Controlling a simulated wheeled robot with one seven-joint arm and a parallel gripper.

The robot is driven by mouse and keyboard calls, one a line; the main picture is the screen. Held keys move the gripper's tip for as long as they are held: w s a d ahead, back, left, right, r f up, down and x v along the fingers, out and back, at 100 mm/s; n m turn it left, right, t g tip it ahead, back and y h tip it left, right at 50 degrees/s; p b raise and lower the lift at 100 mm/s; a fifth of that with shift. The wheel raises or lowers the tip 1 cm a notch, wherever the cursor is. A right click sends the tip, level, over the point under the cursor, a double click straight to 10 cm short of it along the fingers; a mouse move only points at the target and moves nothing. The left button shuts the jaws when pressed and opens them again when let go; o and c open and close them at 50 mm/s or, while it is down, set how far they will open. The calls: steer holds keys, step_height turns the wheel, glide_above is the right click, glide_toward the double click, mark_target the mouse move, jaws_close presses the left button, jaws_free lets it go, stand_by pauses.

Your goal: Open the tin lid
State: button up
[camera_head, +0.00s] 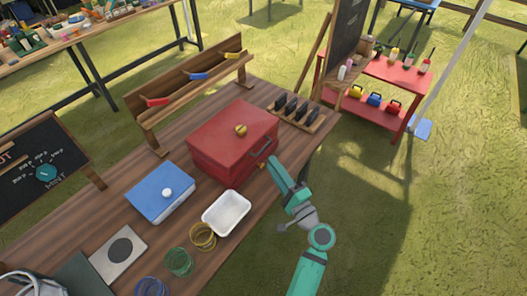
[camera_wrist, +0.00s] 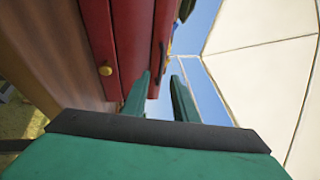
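A red box (camera_head: 225,145) with a closed lid and a round gold knob (camera_head: 241,130) on top stands on the wooden table. A dark handle (camera_head: 263,147) is on its front side. A blue box (camera_head: 160,195) with a closed lid and a white knob (camera_head: 167,193) stands to its left; I cannot tell which of the two is the tin. My gripper (camera_head: 275,165) is just off the red box's front side, below the handle. In the wrist view its two fingers (camera_wrist: 160,95) are apart with nothing visibly held; the red box (camera_wrist: 95,30) and a yellow knob (camera_wrist: 105,70) show beside them.
A white tray (camera_head: 226,212), wire coils (camera_head: 178,262) and a grey plate (camera_head: 120,255) lie near the table's front. A rack of dark items (camera_head: 298,110) stands beyond the red box. A wooden shelf (camera_head: 190,85) runs along the back. Open grass lies to the right.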

steer(key=x, duration=0.6)
steer(key=shift+w, duration=0.25)
steer(key=shift+d, duration=0.15)
steer(key=shift+c, duration=0.6)
jaws_close()
steer(key=shift+d+h, duration=0.1)
steer(key=shift+h, duration=0.2)
